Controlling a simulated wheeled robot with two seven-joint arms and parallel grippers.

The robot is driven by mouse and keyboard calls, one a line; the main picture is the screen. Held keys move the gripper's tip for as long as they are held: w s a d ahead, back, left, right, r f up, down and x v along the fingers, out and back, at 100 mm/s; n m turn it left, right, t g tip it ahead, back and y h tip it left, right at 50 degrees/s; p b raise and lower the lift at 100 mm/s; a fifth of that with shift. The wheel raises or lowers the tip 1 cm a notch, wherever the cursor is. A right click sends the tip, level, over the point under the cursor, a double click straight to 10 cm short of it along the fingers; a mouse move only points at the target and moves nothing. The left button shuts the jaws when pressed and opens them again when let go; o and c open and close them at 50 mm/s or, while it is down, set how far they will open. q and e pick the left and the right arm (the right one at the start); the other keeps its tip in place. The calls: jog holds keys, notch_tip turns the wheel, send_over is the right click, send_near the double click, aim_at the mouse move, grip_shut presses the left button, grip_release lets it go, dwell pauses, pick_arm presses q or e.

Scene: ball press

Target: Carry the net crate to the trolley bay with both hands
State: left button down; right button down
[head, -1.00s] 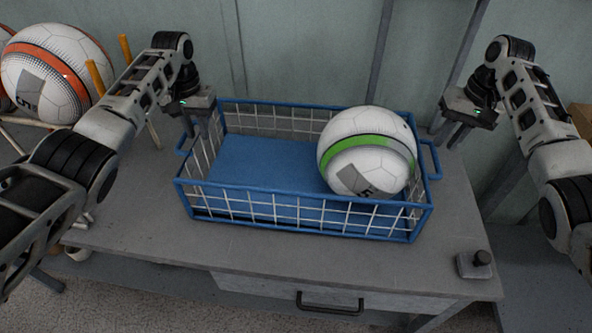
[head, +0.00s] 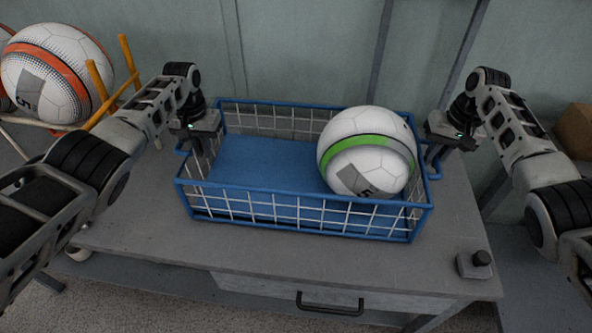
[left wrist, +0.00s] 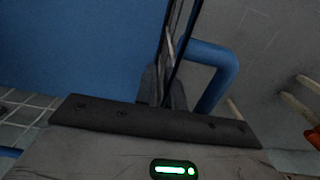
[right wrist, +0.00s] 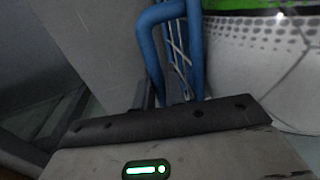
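The net crate (head: 305,228) stands on the grey table, with blue rims, white mesh walls and a blue floor. A white ball with a green band (head: 345,160) lies in its right part. My left gripper (head: 200,152) points down at the crate's left end, its fingers apart at the end wall beside the blue handle (left wrist: 212,72). My right gripper (head: 436,163) is at the right end, its fingers apart by the other blue handle (right wrist: 150,40). The fingers partly hide both handles, and I cannot tell whether they touch.
The grey table (head: 260,258) has bare room in front of the crate and a drawer handle (head: 330,305) below its front. A small dark knob block (head: 474,265) sits at the front right corner. An orange-banded ball (head: 52,75) rests on a rack at the left. The wall is close behind.

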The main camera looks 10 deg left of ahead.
pick_arm(q)
jog(key=shift+w+r, duration=0.1)
jog(key=shift+r, duration=0.15)
pick_arm(e)
jog(key=shift+w+r, duration=0.1)
jog(key=shift+r, duration=0.15)
